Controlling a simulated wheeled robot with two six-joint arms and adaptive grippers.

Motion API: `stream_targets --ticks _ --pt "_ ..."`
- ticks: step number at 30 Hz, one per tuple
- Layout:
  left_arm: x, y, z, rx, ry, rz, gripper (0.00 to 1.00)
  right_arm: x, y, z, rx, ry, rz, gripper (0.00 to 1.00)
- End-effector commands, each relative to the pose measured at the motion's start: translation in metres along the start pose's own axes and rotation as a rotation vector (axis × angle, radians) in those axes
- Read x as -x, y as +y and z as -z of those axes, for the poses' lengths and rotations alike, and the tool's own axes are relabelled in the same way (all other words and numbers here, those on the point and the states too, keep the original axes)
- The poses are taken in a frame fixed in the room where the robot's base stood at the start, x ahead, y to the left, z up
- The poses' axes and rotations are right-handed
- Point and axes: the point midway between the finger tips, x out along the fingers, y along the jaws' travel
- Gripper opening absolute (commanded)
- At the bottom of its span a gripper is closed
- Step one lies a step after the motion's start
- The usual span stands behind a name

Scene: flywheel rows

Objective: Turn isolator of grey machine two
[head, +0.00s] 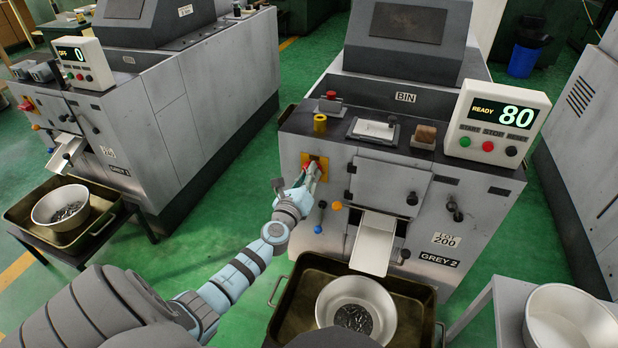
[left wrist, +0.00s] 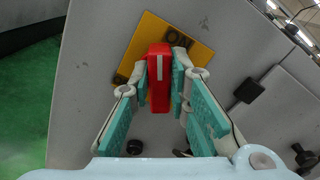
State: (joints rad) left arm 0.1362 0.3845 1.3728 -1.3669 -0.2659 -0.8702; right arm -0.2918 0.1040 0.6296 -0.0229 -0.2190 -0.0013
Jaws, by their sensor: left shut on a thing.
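The grey machine two (head: 378,187) stands at centre right in the head view, with a "GREY 2" label (head: 439,260) low on its front. Its display (head: 500,113) reads "READY 80". The red isolator handle (left wrist: 160,75) sits on a yellow plate (left wrist: 194,54) marked "ON"; the plate's other marking is mostly hidden. In the wrist view the handle's white line runs nearly upright while the plate is tilted. My left gripper (head: 313,170) is shut on the handle, one finger on each side; it fills the middle of the wrist view (left wrist: 162,88). My right gripper is not in view.
Below the isolator are a blue-knobbed lever (head: 321,205) and an orange knob (head: 337,205). A metal chute (head: 373,243) hangs over a bowl (head: 378,292) of small parts in a dark tray (head: 408,288). Another grey machine (head: 193,112) stands left, across green floor.

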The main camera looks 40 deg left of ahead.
Motion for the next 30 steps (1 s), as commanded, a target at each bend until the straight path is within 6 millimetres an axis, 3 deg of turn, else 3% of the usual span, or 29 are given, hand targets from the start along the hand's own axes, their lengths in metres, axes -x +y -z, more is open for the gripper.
stream_targets --ticks 18,30 --pt "0.001 0.005 0.004 0.583 0.001 0.0 0.0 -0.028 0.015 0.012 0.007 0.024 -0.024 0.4" --pt "0.001 0.006 0.005 0.911 0.001 -0.001 0.0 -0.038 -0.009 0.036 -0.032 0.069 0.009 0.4"
